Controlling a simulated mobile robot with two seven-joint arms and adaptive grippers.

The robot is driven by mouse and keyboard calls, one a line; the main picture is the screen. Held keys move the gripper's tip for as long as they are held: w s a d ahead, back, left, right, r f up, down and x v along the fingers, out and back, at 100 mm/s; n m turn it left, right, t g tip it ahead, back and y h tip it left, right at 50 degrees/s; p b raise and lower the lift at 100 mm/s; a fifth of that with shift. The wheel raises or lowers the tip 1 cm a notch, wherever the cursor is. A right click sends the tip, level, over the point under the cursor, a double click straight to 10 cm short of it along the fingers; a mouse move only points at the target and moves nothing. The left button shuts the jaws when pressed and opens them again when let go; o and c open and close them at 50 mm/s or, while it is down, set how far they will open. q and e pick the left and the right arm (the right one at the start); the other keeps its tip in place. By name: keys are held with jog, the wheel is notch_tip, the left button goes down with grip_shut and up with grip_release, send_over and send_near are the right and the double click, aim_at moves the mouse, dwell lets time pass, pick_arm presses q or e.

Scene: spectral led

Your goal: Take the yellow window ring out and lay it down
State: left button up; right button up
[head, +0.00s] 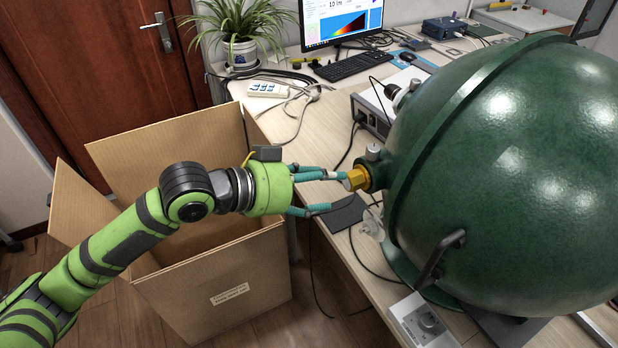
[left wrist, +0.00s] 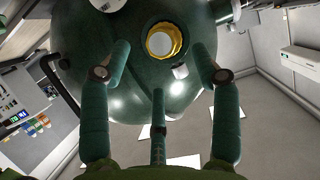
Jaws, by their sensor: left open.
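The yellow window ring (head: 357,179) sits in a port on the left side of the large green sphere (head: 510,170). In the left wrist view the ring (left wrist: 163,40) is a yellow band around a pale opening in the green wall. My left gripper (head: 332,190) is open, with teal fingers spread and pointing at the port. In the head view its upper fingertips appear close to the ring; I cannot tell whether they touch. In the left wrist view the fingers (left wrist: 160,70) stand around the line to the ring, with nothing between them. My right gripper is not in view.
An open cardboard box (head: 215,285) stands below my left arm. The wooden desk (head: 320,115) holds a monitor (head: 340,20), keyboard (head: 345,66), potted plant (head: 240,35) and loose cables. A dark pad (head: 345,215) lies on the desk below the port. A small grey device (head: 423,320) sits at the front.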

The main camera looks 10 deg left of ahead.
aim_at(347, 182)
pick_arm(q)
jog(key=p+x, duration=0.1)
jog(key=x, duration=0.4)
jog(key=shift+r, duration=0.1)
jog(key=shift+a, duration=0.1)
grip_shut()
